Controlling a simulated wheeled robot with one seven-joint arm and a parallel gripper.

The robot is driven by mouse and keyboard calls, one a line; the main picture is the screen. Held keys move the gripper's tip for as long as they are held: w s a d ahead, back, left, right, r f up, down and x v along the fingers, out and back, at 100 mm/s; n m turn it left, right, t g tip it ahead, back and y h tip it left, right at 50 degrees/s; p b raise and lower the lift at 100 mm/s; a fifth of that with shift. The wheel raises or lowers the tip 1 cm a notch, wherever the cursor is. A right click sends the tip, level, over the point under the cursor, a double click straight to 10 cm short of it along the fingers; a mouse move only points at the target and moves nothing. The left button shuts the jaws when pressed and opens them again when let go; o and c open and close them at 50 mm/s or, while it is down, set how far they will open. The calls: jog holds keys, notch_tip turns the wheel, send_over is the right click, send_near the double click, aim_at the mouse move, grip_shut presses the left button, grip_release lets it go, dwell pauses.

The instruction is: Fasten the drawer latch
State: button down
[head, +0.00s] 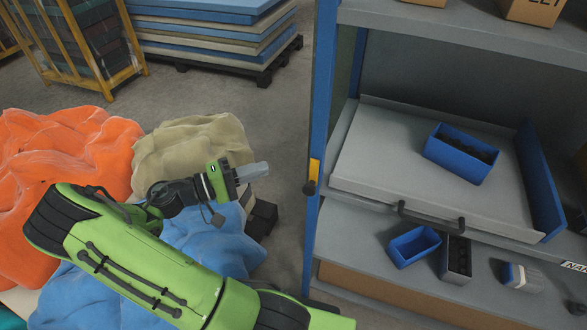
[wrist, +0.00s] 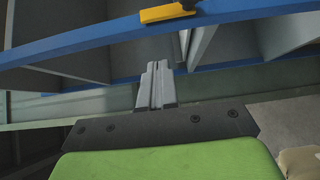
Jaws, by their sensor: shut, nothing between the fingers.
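The yellow latch (head: 314,172) with a dark knob sits on the blue upright post of the cabinet. It also shows at the top of the wrist view (wrist: 168,13), on a blue bar. The grey drawer (head: 375,165) is a shallow tray to the right of the post, with a black bar handle (head: 430,219) on its front. My gripper (head: 262,170) is shut and empty, left of the latch and apart from it in the head picture. In the wrist view its fingers (wrist: 157,68) are together, below the latch. I cannot tell whether the latch is fastened.
A blue bin (head: 461,155) of dark parts stands in the drawer. Small bins (head: 412,246) lie on the shelf below. Orange (head: 60,150), beige (head: 190,150) and blue bundles lie around my arm. Grey floor (head: 265,105) is clear between the bundles and the stacked panels.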

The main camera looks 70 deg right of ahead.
aim_at(311, 178)
jog(key=s+d+b, duration=0.1)
jog(key=s+d, duration=0.2)
jog(key=s, duration=0.5)
jog(key=shift+s, duration=0.15)
